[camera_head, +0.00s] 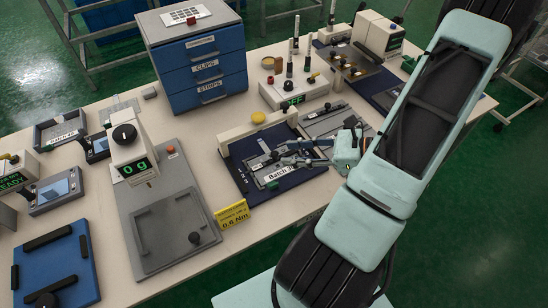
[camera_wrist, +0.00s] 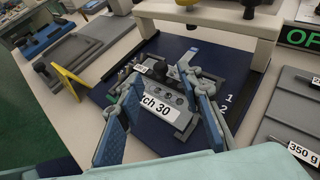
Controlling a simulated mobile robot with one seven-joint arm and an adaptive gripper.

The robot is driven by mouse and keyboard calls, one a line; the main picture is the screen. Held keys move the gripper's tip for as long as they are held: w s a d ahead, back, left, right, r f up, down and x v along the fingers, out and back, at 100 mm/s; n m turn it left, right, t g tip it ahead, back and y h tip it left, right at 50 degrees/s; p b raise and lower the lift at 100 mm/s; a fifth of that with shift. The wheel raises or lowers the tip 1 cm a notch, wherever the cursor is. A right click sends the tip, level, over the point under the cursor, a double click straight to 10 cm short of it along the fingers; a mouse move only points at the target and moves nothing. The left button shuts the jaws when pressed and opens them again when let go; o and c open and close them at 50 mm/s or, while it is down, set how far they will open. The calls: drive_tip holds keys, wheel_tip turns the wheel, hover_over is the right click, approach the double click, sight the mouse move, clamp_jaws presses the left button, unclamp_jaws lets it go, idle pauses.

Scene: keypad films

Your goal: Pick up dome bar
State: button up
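A grey bar-like piece with several round marks (camera_wrist: 174,95) lies in a grey tray with a white label reading "ch 30" (camera_wrist: 156,107). It may be the dome bar; I cannot tell for sure. In the head view the label (camera_head: 280,174) reads "Batch 3" with its end cut off, on a dark blue mat (camera_head: 238,168). My gripper (camera_head: 284,153) is over this mat. In the wrist view my gripper (camera_wrist: 160,85) is open, with one finger on each side of the label and piece. Nothing shows held between the fingers.
A cream arch (camera_head: 257,132) stands along the mat's far side. A yellow "0.6 Nm" sign (camera_head: 233,214) stands at its near left corner. A blue drawer cabinet (camera_head: 204,69) is behind.

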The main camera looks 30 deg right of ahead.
sight(276, 153)
drive_tip(key=shift+x, duration=3.1)
clamp_jaws()
